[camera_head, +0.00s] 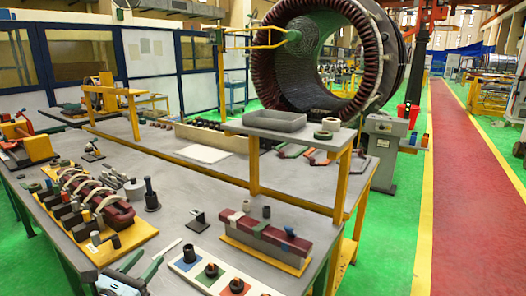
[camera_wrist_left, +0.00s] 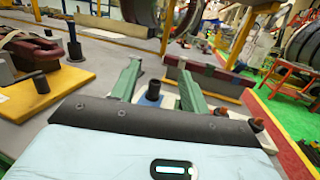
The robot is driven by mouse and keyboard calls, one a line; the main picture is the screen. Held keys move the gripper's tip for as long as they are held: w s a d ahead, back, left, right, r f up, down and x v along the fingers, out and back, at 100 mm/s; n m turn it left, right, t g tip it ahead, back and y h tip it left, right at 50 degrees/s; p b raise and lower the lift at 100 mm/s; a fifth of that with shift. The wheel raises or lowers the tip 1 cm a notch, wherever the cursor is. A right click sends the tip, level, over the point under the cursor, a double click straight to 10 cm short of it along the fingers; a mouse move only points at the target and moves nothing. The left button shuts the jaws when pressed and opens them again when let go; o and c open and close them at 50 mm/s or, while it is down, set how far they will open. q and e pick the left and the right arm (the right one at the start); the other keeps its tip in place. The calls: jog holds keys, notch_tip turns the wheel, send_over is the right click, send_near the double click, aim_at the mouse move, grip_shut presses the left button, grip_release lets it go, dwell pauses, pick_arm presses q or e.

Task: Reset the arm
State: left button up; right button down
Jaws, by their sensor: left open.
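My left gripper (camera_head: 154,256) shows at the bottom left of the head view, over the front edge of the grey workbench (camera_head: 175,218). In the left wrist view its two green fingers (camera_wrist_left: 160,78) stand well apart, with no object held between them. A dark cylindrical part on a blue pad (camera_wrist_left: 152,92) shows beyond the gap between the fingers. My right gripper is in neither view.
A yellow-based coil fixture (camera_head: 95,215) stands left of the gripper. A red bar on a yellow plate (camera_head: 265,238) lies to the right. A coloured tray (camera_head: 215,278) with black parts is close at front. A raised shelf (camera_head: 290,133) and large stator (camera_head: 325,55) stand behind.

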pick_arm(q)
jog(key=s+a+r+n+y, duration=0.25)
jog(key=a+y, duration=0.35)
jog(key=a, duration=1)
jog(key=s+a+r+n+y, duration=0.1)
jog(key=a+n+y, duration=0.3)
jog(key=a, duration=1.2)
notch_tip(320, 180, down, 7)
jog(key=a+n+g+y, duration=0.1)
jog(key=n+g, duration=0.3)
jog(key=n, duration=2.2)
jog(key=s+d+f+n+g+h, duration=0.1)
jog(key=s+d+f+h, duration=0.1)
jog(key=s+d+f, duration=0.6)
jog(key=s+d+f+n+g+h, duration=0.15)
jog(key=s+d+f, duration=0.25)
jog(key=d+f, duration=0.8)
jog(key=s+d+f+n+g+h, duration=0.1)
jog(key=s+d+f, duration=0.2)
jog(key=s+d, duration=0.7)
jog(key=s+d+f+n+g+h, duration=0.1)
jog(key=s+d+f+n+h, duration=0.1)
jog(key=s+d, duration=0.8)
jog(key=shift+s+d+f, duration=0.35)
jog(key=shift+d+f, duration=0.2)
jog(key=shift+f, duration=0.05)
